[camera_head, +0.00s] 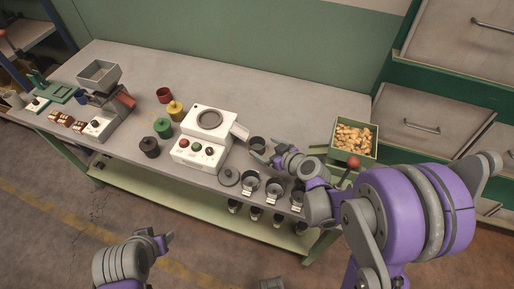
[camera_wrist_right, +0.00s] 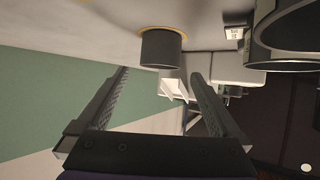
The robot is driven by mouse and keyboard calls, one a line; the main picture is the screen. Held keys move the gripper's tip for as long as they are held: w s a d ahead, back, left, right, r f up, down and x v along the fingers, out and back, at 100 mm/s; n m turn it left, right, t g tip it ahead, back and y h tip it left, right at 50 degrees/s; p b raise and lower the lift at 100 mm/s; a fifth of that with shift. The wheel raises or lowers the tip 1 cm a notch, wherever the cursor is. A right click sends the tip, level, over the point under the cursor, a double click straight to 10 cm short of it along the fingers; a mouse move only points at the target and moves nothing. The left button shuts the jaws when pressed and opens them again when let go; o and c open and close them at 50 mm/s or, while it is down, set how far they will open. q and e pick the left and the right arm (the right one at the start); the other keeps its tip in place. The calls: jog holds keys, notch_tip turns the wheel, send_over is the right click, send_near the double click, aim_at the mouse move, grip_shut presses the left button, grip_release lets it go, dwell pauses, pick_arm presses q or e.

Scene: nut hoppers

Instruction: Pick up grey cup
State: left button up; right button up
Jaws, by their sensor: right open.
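The grey cup (camera_head: 257,144) stands upright on the table, right of the white machine, in the head view. In the right wrist view the grey cup (camera_wrist_right: 161,49) shows just beyond my fingertips, roughly in line with the gap between them, with a yellow ring at its table end. My right gripper (camera_head: 268,157) is close to the cup, low over the table. In the right wrist view its jaws (camera_wrist_right: 159,76) are apart with nothing between them. My left gripper (camera_head: 166,241) is in front of the table, away from the cup; its jaw opening is unclear.
Labelled dark cups (camera_head: 273,191) line the front edge close to my right arm. The white machine (camera_head: 207,137) stands left of the grey cup, and a nut-filled bin (camera_head: 352,140) stands right. A dark round lid (camera_head: 229,177) lies near the front. The back middle of the table is clear.

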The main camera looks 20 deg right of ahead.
aim_at(253, 141)
jog(key=x, duration=0.2)
jog(key=shift+w+a+f+b, duration=0.25)
jog(key=shift+b, duration=0.05)
jog(key=shift+w+f, duration=0.3)
jog(key=shift+w, duration=0.25)
jog(key=b+x, duration=0.1)
jog(key=x, duration=0.3)
jog(key=shift+w+a+f, duration=0.1)
jog(key=shift+w+a, duration=0.1)
jog(key=shift+w, duration=0.1)
jog(key=c, duration=1.3)
